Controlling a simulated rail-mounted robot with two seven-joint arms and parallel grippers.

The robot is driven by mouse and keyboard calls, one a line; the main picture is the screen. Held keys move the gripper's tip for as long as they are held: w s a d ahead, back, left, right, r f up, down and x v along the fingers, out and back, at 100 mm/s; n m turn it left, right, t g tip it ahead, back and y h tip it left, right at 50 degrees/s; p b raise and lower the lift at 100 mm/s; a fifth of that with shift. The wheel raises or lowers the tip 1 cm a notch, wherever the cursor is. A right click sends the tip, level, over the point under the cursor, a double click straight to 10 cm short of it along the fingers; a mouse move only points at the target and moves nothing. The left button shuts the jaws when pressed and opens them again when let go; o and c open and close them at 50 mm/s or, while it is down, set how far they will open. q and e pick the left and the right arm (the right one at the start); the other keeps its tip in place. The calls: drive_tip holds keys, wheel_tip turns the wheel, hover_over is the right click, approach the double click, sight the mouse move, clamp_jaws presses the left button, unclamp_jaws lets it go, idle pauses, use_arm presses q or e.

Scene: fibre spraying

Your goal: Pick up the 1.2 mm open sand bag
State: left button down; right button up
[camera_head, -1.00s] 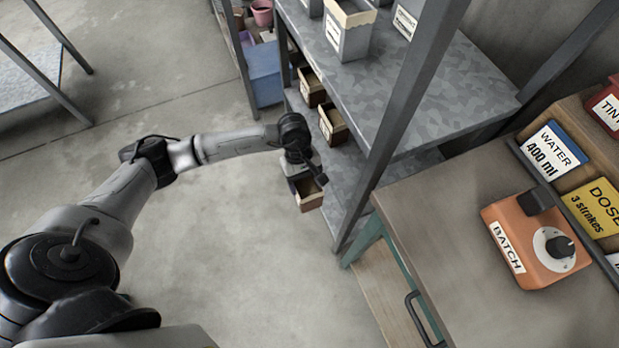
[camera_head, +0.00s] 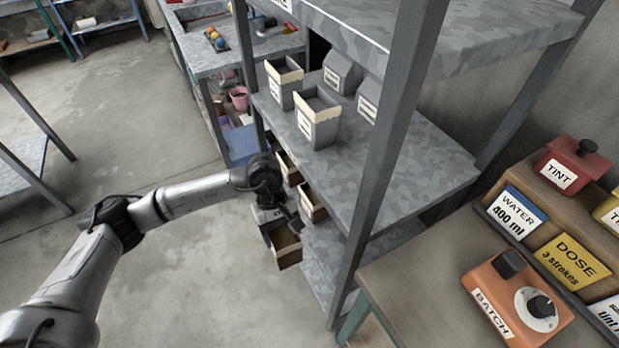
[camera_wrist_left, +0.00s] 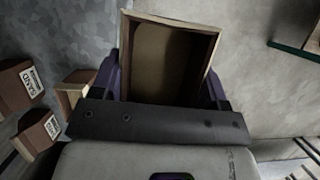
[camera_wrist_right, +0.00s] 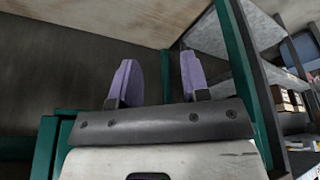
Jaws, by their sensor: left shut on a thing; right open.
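My left gripper (camera_head: 274,222) is shut on an open-topped bag (camera_head: 287,251) with tan inside walls, beside the lower shelf. The left wrist view shows the bag (camera_wrist_left: 168,65) between the two purple fingers of my left gripper (camera_wrist_left: 164,82), its open mouth in view. I cannot read a size label on the held bag. Another open bag (camera_head: 311,204) stands on the lower shelf behind it. My right gripper (camera_wrist_right: 157,80) is open and empty in the right wrist view and does not show in the head view.
Grey shelving (camera_head: 415,165) holds several more bags, open and closed, on its middle board. Its upright post (camera_head: 378,180) stands right of the held bag. A bench with an orange BATCH box (camera_head: 515,300) is at right. The floor at left is clear.

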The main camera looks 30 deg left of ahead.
use_arm(q)
drive_tip(key=s+a+r+m+p, duration=0.1)
drive_tip(key=s+a+r+p, duration=0.1)
drive_tip(key=r, duration=1.1)
drive_tip(key=s+a+r+m+p, duration=0.1)
drive_tip(key=s+a+r+p, duration=0.2)
drive_tip(key=s+r, duration=0.4)
drive_tip(key=s+a+r+m+g+y+p, duration=0.1)
drive_tip(key=s+r+p, duration=0.3)
drive_tip(key=r, duration=1.6)
drive_tip(key=shift+s+a+r+m+p, duration=0.15)
drive_tip(key=shift+s+a+m+p, duration=0.3)
drive_tip(key=shift+a, duration=0.25)
